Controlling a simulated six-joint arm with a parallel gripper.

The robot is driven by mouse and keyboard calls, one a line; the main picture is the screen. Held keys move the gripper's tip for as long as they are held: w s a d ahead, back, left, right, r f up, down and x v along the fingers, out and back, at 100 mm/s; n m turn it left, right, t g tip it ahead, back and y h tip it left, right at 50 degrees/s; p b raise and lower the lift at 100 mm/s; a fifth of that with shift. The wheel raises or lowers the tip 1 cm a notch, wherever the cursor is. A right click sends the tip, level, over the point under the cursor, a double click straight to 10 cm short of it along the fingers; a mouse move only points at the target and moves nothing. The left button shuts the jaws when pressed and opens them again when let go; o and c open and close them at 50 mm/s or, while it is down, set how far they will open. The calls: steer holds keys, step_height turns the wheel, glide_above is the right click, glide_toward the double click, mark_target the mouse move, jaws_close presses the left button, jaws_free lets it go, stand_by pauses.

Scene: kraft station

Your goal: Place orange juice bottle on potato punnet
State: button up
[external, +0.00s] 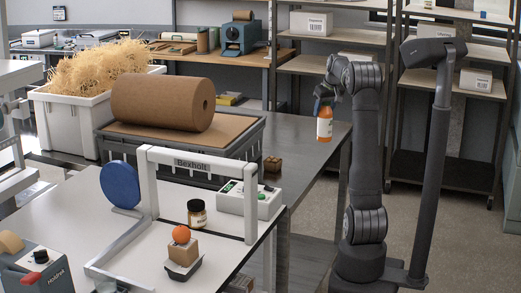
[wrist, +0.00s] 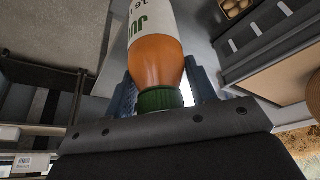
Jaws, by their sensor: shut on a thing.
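The orange juice bottle (external: 324,126) has an orange body, a white label and a green cap. My gripper (external: 324,100) is shut on it near the cap and holds it upright in the air, over the right end of the steel table. In the wrist view the bottle (wrist: 157,62) sits between the blue fingers, its cap towards the gripper. A small brown punnet (external: 272,164) stands on the steel table, left of and below the bottle. What looks like the potato punnet (wrist: 236,7) shows at the top of the wrist view with round tan potatoes, clear of the bottle.
A grey crate (external: 215,181) with cardboard and a big brown roll (external: 160,104) stands left of the punnet. The white frame (external: 198,160), a jar (external: 197,213) and a small box (external: 183,248) with an orange ball are nearer.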

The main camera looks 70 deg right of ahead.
steer(key=w+a+r+m, duration=0.1)
steer(key=w+a+r, duration=0.2)
steer(key=w+a, duration=0.35)
steer(key=w+a+f, duration=0.1)
steer(key=w+f, duration=0.9)
steer(key=w, duration=0.2)
steer(key=shift+f, duration=0.3)
steer(key=o, duration=1.5)
steer(key=shift+f, duration=0.1)
steer(key=shift+o, duration=0.2)
steer(key=v, duration=1.2)
steer(key=shift+a, duration=0.25)
